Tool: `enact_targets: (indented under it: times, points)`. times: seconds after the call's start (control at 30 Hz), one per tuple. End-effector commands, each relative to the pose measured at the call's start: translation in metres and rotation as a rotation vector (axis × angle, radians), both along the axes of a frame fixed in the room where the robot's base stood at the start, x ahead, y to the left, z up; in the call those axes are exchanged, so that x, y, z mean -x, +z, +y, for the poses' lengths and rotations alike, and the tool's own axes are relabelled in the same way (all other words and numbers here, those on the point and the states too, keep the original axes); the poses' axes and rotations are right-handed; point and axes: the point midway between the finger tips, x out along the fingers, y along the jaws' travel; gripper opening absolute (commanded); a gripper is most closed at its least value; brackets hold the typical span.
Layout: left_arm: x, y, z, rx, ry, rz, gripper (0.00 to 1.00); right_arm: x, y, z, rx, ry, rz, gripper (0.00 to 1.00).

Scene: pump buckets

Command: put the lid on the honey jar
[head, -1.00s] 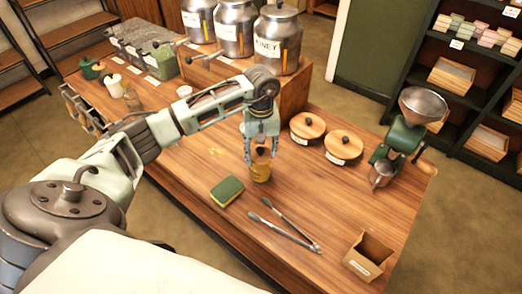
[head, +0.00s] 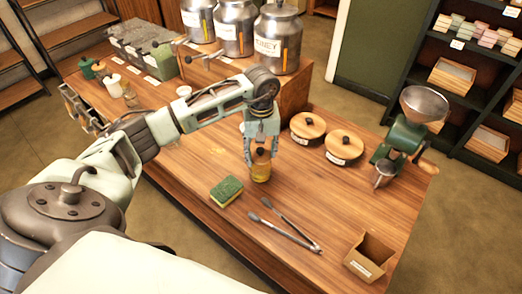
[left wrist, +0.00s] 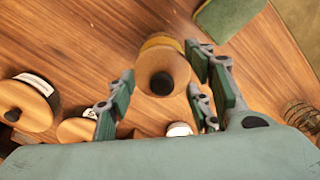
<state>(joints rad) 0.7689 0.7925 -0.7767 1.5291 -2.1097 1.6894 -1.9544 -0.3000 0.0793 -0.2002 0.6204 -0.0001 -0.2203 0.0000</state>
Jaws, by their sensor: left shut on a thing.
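The honey jar (head: 260,174), small and amber, stands on the wooden worktop behind the sponge. My left gripper (head: 261,152) points down right over it. It is shut on the lid, a round wooden disc with a dark knob. In the left wrist view the lid (left wrist: 162,66) shows between the fingers of my left gripper (left wrist: 160,100), with a yellow edge of the jar (left wrist: 163,41) peeking out beyond it. The lid is at the jar's mouth; I cannot tell whether it is fully seated. The fingers partly hide lid and jar in the head view. My right gripper is not in view.
A green and yellow sponge (head: 227,191) and metal tongs (head: 285,227) lie in front. Two wooden-lidded pots (head: 342,147) and a green grinder (head: 398,140) stand to the right. A small open box (head: 369,258) is at the front right. Metal canisters (head: 279,42) stand behind.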

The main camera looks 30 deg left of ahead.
Motion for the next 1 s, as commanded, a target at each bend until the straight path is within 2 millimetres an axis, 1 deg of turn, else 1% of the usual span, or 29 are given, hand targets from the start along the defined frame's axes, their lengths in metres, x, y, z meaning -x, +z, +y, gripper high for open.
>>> enact_targets:
  times: [0.43, 0.8, 1.0]
  points:
    - [-0.0001, 0.0002, 0.0001, 0.0, 0.0, 0.0, 0.3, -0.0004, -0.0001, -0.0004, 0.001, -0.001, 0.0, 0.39]
    - [-0.0004, -0.0007, 0.0, 0.0, 0.001, -0.001, 0.3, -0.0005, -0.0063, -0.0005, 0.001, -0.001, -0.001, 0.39]
    - [-0.0002, -0.0001, -0.0001, 0.001, 0.001, -0.001, 0.3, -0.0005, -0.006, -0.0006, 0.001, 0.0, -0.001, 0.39]
